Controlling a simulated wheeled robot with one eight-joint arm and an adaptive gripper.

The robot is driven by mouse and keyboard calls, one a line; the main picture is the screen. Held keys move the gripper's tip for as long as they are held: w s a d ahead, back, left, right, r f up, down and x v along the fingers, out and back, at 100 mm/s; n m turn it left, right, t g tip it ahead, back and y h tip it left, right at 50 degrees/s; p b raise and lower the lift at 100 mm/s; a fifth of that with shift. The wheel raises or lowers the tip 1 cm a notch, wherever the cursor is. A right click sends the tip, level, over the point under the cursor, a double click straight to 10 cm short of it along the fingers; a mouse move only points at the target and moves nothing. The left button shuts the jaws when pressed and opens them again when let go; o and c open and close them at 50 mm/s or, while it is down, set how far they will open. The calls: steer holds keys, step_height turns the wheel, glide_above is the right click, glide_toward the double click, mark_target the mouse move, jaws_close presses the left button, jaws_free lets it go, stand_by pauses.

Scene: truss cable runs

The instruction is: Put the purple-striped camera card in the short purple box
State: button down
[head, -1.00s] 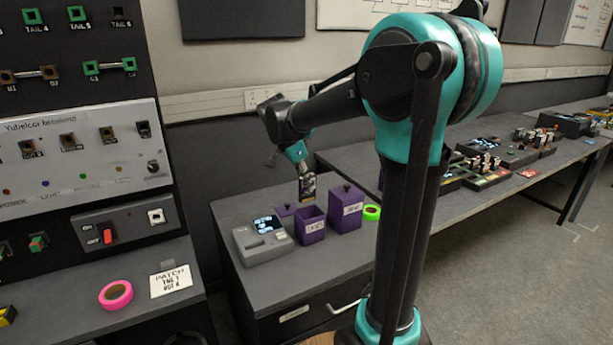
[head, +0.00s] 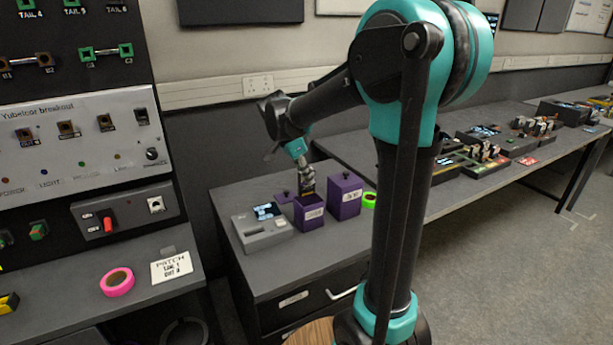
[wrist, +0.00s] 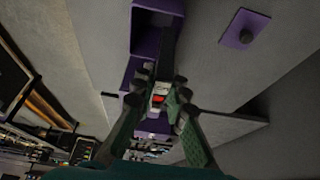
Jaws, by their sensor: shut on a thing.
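My gripper (head: 305,172) points down over the short purple box (head: 309,216), which is open and has a white label on its front. The gripper is shut on the camera card (head: 307,187), whose lower end is at or just above the box mouth; I cannot tell whether it is inside. In the wrist view, my gripper (wrist: 163,95) holds the card in front of the purple box (wrist: 128,77). A purple lid with a knob (wrist: 245,30) lies flat beside it.
A taller purple box with its lid on (head: 345,197) stands right of the short one. A grey device with a screen (head: 262,232) stands to its left. A green tape roll (head: 369,200) lies to the right. The cabinet top's front is clear.

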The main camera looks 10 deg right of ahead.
mark_target(309, 193)
steer(key=shift+f, duration=0.9)
steer(key=shift+f, duration=0.35)
steer(key=shift+f, duration=1.1)
stand_by(0.6)
steer(key=c, duration=1.5)
jaws_free()
steer(key=shift+o, duration=0.2)
steer(key=shift+c, duration=0.2)
steer(key=shift+c, duration=1)
